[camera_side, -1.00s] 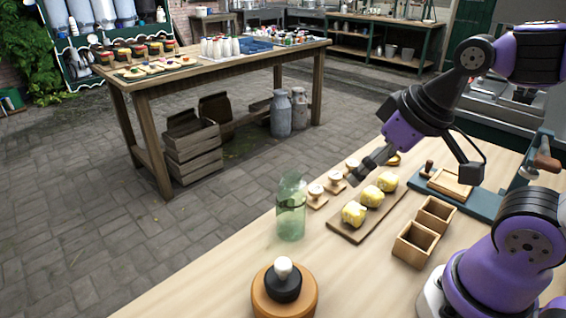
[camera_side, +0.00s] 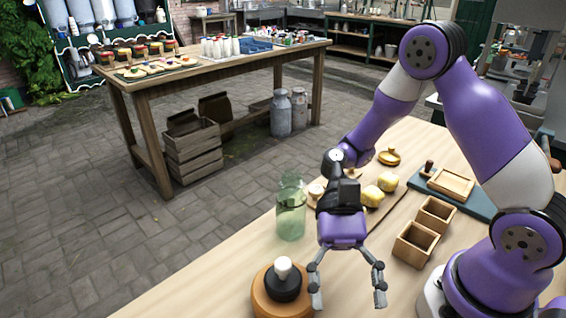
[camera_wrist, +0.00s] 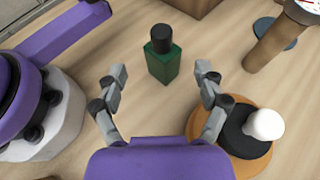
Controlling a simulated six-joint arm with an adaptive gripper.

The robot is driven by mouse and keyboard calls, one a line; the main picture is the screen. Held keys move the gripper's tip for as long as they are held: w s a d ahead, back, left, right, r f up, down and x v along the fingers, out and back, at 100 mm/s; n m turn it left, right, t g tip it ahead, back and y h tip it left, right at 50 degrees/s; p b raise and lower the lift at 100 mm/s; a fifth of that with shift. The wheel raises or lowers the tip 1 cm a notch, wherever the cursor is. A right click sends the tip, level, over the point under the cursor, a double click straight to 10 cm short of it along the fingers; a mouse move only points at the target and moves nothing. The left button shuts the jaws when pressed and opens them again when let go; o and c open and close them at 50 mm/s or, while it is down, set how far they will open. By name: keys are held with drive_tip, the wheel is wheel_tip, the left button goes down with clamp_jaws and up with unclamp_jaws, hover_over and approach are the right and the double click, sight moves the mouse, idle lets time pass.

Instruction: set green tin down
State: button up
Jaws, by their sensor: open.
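The green tin (camera_wrist: 160,68), a square dark green can with a black cap, stands on the wooden bench top in the wrist view. My gripper (camera_wrist: 162,82) is open, with its two fingers spread to the left and right of the tin's near side in the picture. I cannot tell how far the fingertips are from the tin, and nothing shows held. In the side view my gripper (camera_side: 349,297) points downward, open, near the bottom edge. The tin does not show in the side view.
A round wooden base with a black part and white knob (camera_side: 284,270) is close to my gripper, also in the wrist view (camera_wrist: 264,126). A green glass jar (camera_side: 291,215), small wooden boxes (camera_side: 415,245) and yellow lumps (camera_side: 387,181) stand further back. A wooden post (camera_wrist: 275,40) is upper right.

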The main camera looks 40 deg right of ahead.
drive_tip(key=x, duration=0.9)
drive_tip(key=shift+c, duration=0.4)
drive_tip(key=c, duration=1)
drive_tip(key=shift+f, duration=0.1)
drive_tip(key=shift+c, duration=0.2)
drive_tip(key=shift+c, duration=0.8)
